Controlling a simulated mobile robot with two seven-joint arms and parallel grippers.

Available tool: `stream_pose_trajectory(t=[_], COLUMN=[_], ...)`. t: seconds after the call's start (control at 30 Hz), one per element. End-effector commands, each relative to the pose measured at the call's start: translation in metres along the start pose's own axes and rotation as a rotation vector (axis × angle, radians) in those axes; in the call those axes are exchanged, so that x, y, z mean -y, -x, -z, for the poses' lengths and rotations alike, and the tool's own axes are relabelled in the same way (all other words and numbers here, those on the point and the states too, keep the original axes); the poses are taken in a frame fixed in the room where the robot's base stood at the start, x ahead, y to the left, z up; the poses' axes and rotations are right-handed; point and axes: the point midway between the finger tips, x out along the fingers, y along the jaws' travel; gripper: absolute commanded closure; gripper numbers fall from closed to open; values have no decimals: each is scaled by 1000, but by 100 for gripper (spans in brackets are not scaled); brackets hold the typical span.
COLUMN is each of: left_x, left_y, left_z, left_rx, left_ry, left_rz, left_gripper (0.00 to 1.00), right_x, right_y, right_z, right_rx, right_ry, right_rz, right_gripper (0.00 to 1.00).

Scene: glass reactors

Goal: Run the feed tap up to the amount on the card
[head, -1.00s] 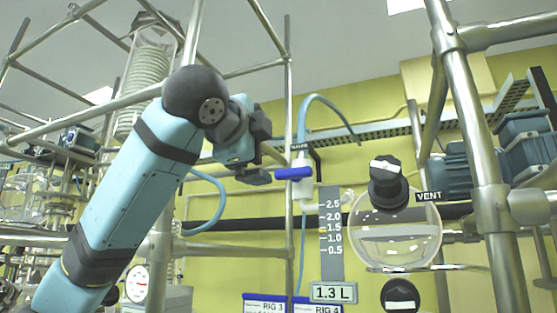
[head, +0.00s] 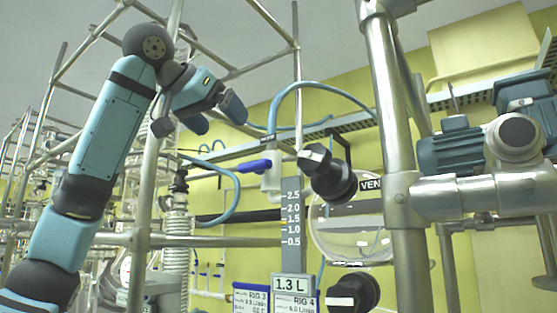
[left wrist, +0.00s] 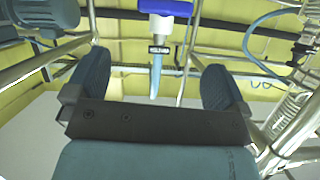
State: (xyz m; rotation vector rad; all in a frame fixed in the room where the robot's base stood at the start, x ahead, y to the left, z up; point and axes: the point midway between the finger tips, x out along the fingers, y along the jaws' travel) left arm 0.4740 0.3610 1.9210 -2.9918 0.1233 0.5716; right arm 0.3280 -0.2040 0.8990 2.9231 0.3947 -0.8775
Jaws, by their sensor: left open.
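The feed tap has a blue lever (head: 254,166) on a white body (head: 271,183), with a blue hose looping above it. The lever lies near level. My left gripper (head: 215,115) is open and empty, above and left of the lever and apart from it. In the left wrist view the lever (left wrist: 166,7) shows at the top edge, beyond the open fingers (left wrist: 155,85). A grey scale (head: 292,215) marked 0.5 to 2.5 stands above a "1.3 L" plate (head: 294,284). Cards for RIG 3 (head: 251,299) and RIG 4 (head: 305,302) hang below; their small print is hard to read. My right gripper is out of view.
Another knob (head: 352,292) is below. Thin steel frame bars cross near my left arm.

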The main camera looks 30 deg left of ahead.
Motion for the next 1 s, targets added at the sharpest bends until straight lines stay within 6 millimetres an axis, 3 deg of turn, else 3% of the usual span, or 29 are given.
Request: stream_pose_trajectory(t=[0.13,0.27,0.8,1.0], left_x=[8,9,8,7], left_y=[5,-2,-105,-127], left_z=[-1,0,0,-2], left_rx=[13,16,17,15], left_ry=[68,77,75,75], left_rz=[-8,-10,-9,-9], left_gripper=[0,0,0,0], right_x=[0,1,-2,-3], right_y=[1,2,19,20], right_z=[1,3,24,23], right_rx=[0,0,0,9], right_ry=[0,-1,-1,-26], right_rz=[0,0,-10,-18], right_gripper=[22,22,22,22])
